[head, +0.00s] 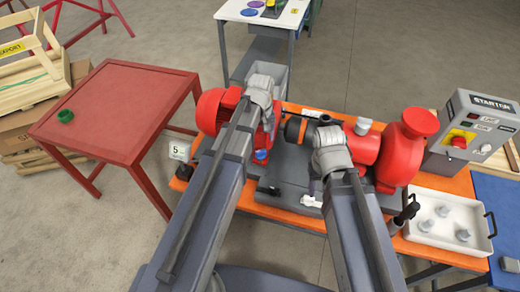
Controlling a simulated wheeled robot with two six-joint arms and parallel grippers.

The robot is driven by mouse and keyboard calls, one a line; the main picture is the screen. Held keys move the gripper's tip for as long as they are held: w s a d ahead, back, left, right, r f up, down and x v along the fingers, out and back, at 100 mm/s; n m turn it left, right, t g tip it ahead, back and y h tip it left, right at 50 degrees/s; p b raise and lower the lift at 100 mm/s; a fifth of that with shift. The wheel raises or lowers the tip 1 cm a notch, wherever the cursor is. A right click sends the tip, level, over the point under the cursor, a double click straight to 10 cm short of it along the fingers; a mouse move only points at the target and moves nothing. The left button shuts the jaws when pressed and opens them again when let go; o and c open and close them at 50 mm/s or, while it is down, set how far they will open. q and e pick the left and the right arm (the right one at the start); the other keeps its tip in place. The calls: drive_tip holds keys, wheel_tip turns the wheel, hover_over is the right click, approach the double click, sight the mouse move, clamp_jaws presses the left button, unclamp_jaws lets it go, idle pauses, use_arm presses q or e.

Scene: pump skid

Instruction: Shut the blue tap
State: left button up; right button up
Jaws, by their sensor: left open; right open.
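A small blue part (261,156), which looks like the blue tap, shows low at the front of the red pump housing (212,111), just right of my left arm. It is small and partly crowded by other parts, so I cannot tell how its handle is turned. My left arm reaches over the skid to a grey joint in front of the red housing. My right arm reaches to a grey joint near the skid's middle. The jaws of both grippers are hidden behind or beneath the arms, and I see neither touching the blue part.
A small white part (311,201) sits at the front. A red table (115,105) with a green ring (65,116) stands left.

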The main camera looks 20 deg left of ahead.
sight(261, 151)
use_arm(q)
wheel_tip(261, 151, down, 7)
drive_tip(key=b, duration=0.6)
drive_tip(key=shift+r, duration=0.1)
drive_tip(key=shift+c, duration=0.2)
clamp_jaws()
